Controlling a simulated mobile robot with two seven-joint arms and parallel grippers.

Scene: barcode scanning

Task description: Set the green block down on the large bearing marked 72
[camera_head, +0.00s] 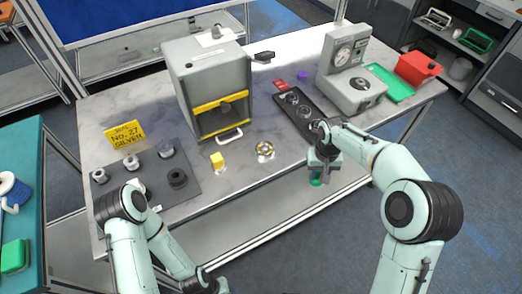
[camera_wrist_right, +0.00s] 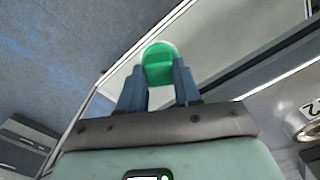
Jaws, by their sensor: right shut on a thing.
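My right gripper (camera_head: 317,180) is shut on the green block (camera_head: 316,183) just off the table's front edge. In the right wrist view the green block (camera_wrist_right: 160,63) sits between the two fingertips (camera_wrist_right: 160,85), its end face showing. No mark 72 is legible in the head view, so I cannot tell which bearing carries it. A brass-and-silver bearing (camera_head: 265,150) lies near the front edge, left of the right gripper. Several more rings sit in a black tray (camera_head: 278,94). In the right wrist view a metal ring (camera_wrist_right: 308,131) is cut off beside a partial mark.
A gauge machine (camera_head: 340,70), green tray (camera_head: 388,84) and red bin (camera_head: 417,68) are at right. A dark mat (camera_head: 150,180) with rings is at left.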

